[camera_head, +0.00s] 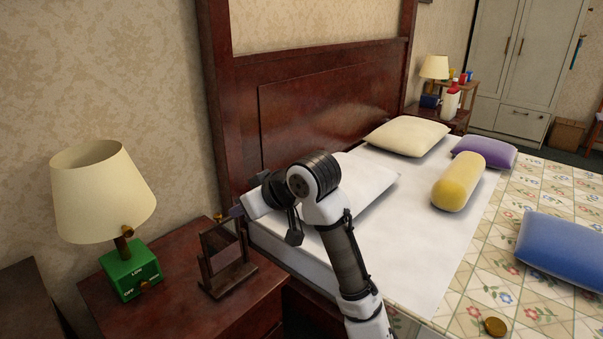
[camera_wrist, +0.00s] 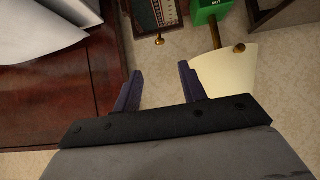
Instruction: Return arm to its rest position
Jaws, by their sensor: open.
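My gripper (camera_head: 238,211) is at the end of my bent arm, in front of the headboard's left post and above the back of the nightstand (camera_head: 187,270). In the wrist view, my gripper's two dark purple fingers (camera_wrist: 158,88) stand apart. Only patterned wall shows between them, so it is open and empty. My arm reaches up from the lower middle across the near side of the bed and hides part of the white pillow (camera_head: 372,180).
A lamp with a green base (camera_head: 131,270) and a dark wooden stand (camera_head: 228,270) are on the nightstand, left of and below my gripper. The dark headboard (camera_head: 330,100) rises behind my arm. A yellow bolster (camera_head: 460,182) and a blue pillow (camera_head: 562,250) lie on the bed.

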